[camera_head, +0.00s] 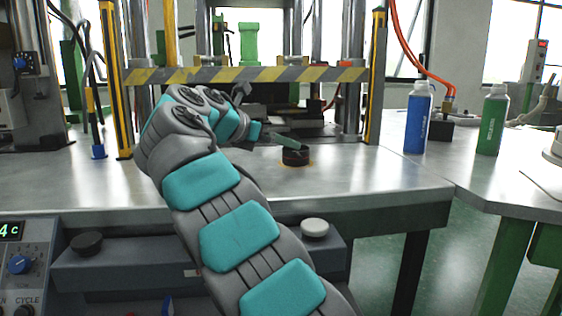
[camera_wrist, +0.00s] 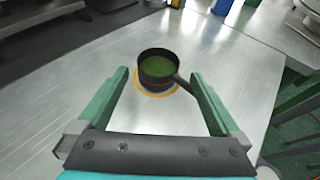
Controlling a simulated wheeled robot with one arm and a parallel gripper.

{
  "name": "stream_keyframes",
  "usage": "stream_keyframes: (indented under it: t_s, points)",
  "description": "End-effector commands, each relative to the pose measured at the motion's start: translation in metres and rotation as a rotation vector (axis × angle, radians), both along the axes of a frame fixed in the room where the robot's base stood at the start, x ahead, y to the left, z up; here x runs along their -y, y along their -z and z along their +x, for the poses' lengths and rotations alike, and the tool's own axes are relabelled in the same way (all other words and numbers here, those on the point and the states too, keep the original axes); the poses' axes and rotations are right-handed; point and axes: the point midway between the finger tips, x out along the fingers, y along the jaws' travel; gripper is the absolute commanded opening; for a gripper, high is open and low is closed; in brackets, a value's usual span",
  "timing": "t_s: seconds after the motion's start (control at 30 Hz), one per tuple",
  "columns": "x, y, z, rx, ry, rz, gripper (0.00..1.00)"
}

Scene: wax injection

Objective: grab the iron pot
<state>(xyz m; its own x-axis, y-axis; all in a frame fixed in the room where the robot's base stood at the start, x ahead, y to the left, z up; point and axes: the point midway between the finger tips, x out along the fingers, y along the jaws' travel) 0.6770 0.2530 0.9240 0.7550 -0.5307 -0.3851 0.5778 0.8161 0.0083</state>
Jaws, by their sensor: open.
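The iron pot (camera_wrist: 157,66) is a small dark round pan with a green inside, standing upright on an orange ring on the metal table. Its handle points to the lower right, close to the right finger in the wrist view. The pot also shows in the head view (camera_head: 296,157), on the table in front of the press. My gripper (camera_wrist: 160,76) is open, its two green fingers spread to either side of the pot's near side. Nothing is held between them. In the head view my gripper (camera_head: 288,141) is partly hidden by my arm, with a green finger close above the pot.
A striped yellow-black bar (camera_head: 300,74) crosses the press behind the pot. A blue bottle (camera_head: 418,117) and a green bottle (camera_head: 491,119) stand to the right. The table (camera_head: 370,178) is bare around the pot.

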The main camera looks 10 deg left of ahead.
Motion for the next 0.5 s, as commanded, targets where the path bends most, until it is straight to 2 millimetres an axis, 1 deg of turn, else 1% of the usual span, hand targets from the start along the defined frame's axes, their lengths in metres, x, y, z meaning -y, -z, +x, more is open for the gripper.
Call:
stream_keyframes:
  t_s: [0.07, 0.37, 0.5]
  points:
    - [-0.002, 0.002, 0.002, -0.001, -0.008, -0.007, 1.0]
    - [0.013, 0.016, 0.023, -0.003, -0.008, -0.008, 1.0]
    - [0.024, 0.03, 0.039, -0.005, -0.007, -0.007, 1.0]
